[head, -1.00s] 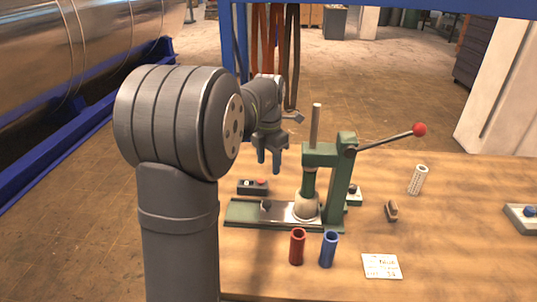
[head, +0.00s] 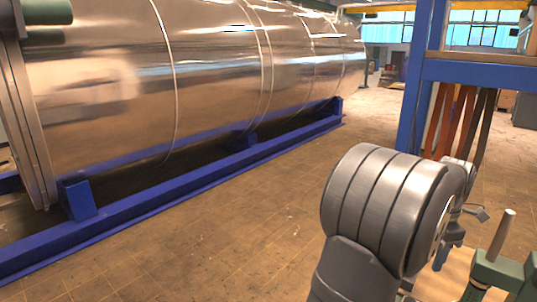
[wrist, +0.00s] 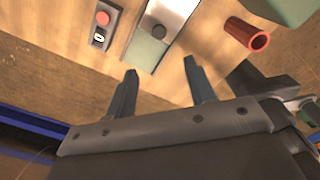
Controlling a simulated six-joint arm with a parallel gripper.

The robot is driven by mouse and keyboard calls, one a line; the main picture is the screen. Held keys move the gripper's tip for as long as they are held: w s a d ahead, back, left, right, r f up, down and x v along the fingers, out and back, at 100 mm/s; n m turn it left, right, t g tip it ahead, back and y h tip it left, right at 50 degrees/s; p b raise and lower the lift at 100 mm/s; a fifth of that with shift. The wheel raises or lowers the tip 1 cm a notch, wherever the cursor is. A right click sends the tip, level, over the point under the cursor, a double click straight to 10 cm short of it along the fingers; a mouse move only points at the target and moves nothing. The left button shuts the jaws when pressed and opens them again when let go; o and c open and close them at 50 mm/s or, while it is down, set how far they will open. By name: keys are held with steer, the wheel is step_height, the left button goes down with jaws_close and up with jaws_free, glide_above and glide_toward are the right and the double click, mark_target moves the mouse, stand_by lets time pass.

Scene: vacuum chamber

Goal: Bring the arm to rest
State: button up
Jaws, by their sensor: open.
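My gripper (wrist: 160,66) is open and empty in the wrist view, with its two blue-grey fingers apart. It hangs above the wooden table (wrist: 65,55), close to the green press base (wrist: 148,52). No object lies between the fingers. In the head view my gripper (head: 445,256) is small and partly hidden behind my own grey arm, left of the green press (head: 497,272).
A red tube (wrist: 246,36) and a small box with a red button (wrist: 103,24) are beyond the fingers in the wrist view. A large metal chamber (head: 215,85) on a blue frame (head: 160,216) fills the head view's left. Floor between is clear.

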step_height(320, 180, down, 16)
steer(key=shift+f, duration=0.25)
steer(key=shift+w+a, duration=0.1)
